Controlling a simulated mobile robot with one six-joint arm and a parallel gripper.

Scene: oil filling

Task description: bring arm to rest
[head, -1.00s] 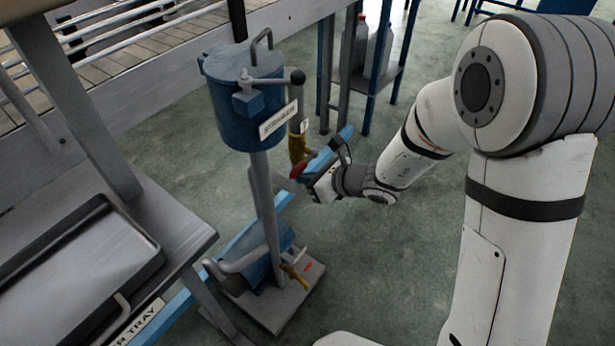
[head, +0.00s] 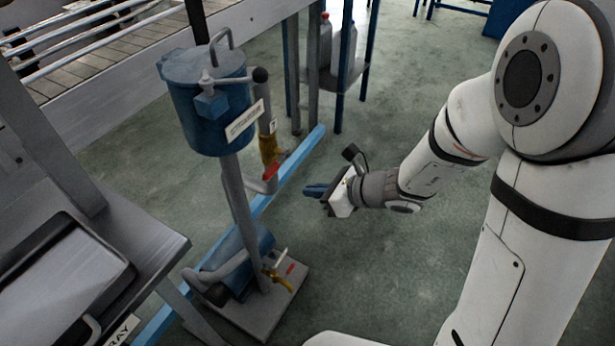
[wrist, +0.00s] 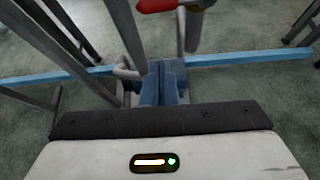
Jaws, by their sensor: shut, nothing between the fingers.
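My gripper (head: 315,191) is in mid-air in the middle of the head view, to the right of the blue oil dispenser (head: 208,110). Its blue fingers are together and hold nothing; they also show in the wrist view (wrist: 163,85). A gap lies between the fingertips and the dispenser's post. The dispenser's red-handled valve (head: 271,172) is left of the gripper in the head view and at the top of the wrist view (wrist: 158,5). My white arm reaches in from the right.
A grey table with a tray (head: 60,275) stands at the left. The dispenser's base plate (head: 262,308) is on the floor. A shelf with bottles (head: 345,50) stands behind. A blue beam (head: 290,172) crosses the floor. Green floor around my gripper is clear.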

